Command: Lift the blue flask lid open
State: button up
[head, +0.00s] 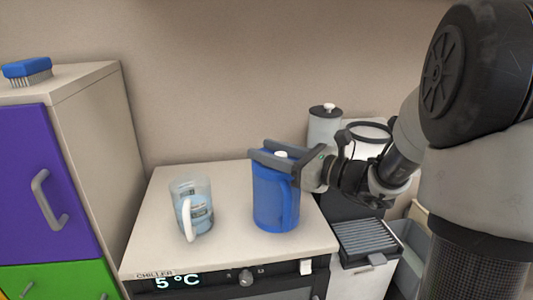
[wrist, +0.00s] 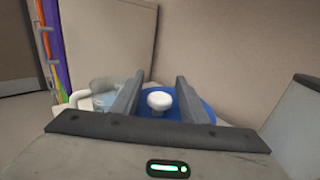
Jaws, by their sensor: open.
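The blue flask (head: 272,205) stands upright on the pale top of the chiller, its handle toward the front right. Its blue lid (wrist: 182,108) has a white knob (wrist: 159,101), which also shows in the head view (head: 281,154). The lid looks closed. My gripper (head: 258,148) is open at the top of the flask, coming from the right. In the wrist view the two fingers (wrist: 160,98) stand on either side of the knob, with gaps between them and it. Part of the lid is hidden behind the fingers and gripper body.
A clear pitcher (head: 190,205) with a white handle stands left of the flask. The chiller (head: 150,252) reads 5 °C. A cabinet with a purple door (head: 38,180) rises at left, with a blue brush (head: 27,70) on top. A grey canister (head: 325,125) and coffee machine stand behind right.

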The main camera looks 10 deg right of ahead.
jog(key=shift+w+a, duration=0.2)
grip_shut()
jog(key=shift+r, duration=0.1)
